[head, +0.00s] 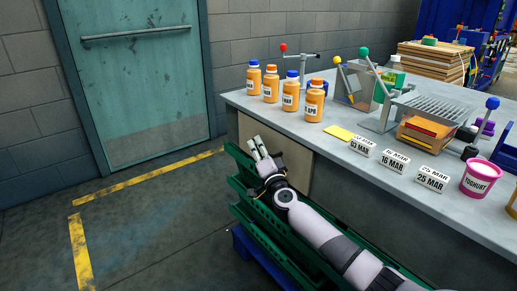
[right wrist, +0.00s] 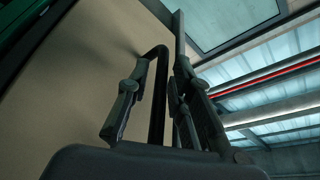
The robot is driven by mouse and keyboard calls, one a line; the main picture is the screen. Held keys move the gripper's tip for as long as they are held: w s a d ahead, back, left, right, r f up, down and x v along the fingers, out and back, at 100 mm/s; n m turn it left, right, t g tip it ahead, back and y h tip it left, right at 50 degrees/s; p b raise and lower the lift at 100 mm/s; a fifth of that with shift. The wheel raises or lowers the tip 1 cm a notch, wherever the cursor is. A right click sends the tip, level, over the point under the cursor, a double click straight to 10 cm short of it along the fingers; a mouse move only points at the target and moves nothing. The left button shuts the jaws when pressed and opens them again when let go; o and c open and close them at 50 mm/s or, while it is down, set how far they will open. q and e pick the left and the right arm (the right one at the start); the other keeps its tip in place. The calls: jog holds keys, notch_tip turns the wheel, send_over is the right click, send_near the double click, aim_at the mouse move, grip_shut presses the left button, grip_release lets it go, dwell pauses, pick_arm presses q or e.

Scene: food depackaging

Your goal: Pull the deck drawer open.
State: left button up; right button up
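The deck drawer shows as a beige front panel (head: 288,158) under the near left end of the grey deck; it fills the left of the right wrist view (right wrist: 75,85). My right gripper (head: 258,147) is at this panel. In the right wrist view, its fingers (right wrist: 160,75) stand apart on either side of a dark bar handle (right wrist: 157,105), which bends in to the panel. A gap shows between the left finger and the bar; contact on the right side is unclear. In the head view my gripper and arm hide the handle. My left gripper is out of view.
Orange bottles (head: 270,85), date signs (head: 395,162) and a pink yoghurt tub (head: 478,178) stand on the deck (head: 335,150). Green crates (head: 240,185) lie below, beside my right arm. The floor (head: 165,215) to the left is clear.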

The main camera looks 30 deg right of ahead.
grip_shut()
dwell(0.4)
